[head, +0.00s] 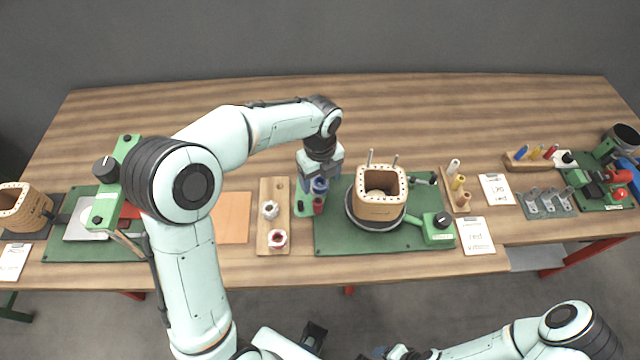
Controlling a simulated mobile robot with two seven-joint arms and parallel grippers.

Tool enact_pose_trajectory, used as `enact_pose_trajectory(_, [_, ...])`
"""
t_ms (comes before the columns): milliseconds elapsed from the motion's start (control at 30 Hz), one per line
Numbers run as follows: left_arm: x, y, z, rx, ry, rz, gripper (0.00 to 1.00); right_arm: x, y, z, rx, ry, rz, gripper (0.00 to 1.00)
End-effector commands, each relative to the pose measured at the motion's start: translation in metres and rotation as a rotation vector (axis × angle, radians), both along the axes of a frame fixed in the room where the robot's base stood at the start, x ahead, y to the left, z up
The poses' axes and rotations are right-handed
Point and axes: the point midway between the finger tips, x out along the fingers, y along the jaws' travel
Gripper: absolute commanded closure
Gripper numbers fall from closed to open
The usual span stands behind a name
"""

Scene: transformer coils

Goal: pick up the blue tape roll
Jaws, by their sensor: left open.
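My right arm comes in at the bottom right, low in front of the bench. Its end is at the bottom edge, too cut off to read the jaws.
A wooden coil former (380,193) with two upright pins stands on a green mat (335,238) close to the right. The back of the workbench (440,115) is clear.

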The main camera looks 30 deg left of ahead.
Motion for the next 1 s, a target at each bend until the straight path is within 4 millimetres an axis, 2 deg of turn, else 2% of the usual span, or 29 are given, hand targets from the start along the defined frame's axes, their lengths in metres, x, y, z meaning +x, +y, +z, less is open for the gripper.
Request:
enact_pose_trajectory(100, [0.000,0.000,-0.007,0.000,-0.001,0.001,0.25,-0.001,0.000,-0.001,0.000,0.000,0.000,0.32])
enact_pose_trajectory(300, [0.000,0.000,-0.007,0.000,-0.001,0.001,0.25,0.000,0.000,-0.001,0.000,0.000,0.000,0.32])
enact_pose_trajectory(367, [0.000,0.000,-0.007,0.000,-0.001,0.001,0.45,0.000,0.000,-0.001,0.000,0.000,0.000,0.32])
enact_pose_trajectory(400, [0.000,0.000,-0.007,0.000,-0.001,0.001,0.58,0.000,0.000,-0.001,0.000,0.000,0.000,0.32])
enact_pose_trajectory(500, [0.000,0.000,-0.007,0.000,-0.001,0.000,0.84,0.000,0.000,-0.001,0.000,0.000,0.000,0.32])
enact_pose_trajectory(833, [0.001,0.000,-0.004,0.000,-0.002,0.000,0.84,0.000,0.000,0.000,0.000,0.000,0.000,0.32])
enact_pose_trajectory(1000, [0.001,0.000,0.009,0.000,-0.004,0.000,0.84,0.001,0.000,0.002,0.000,-0.001,0.000,0.32])
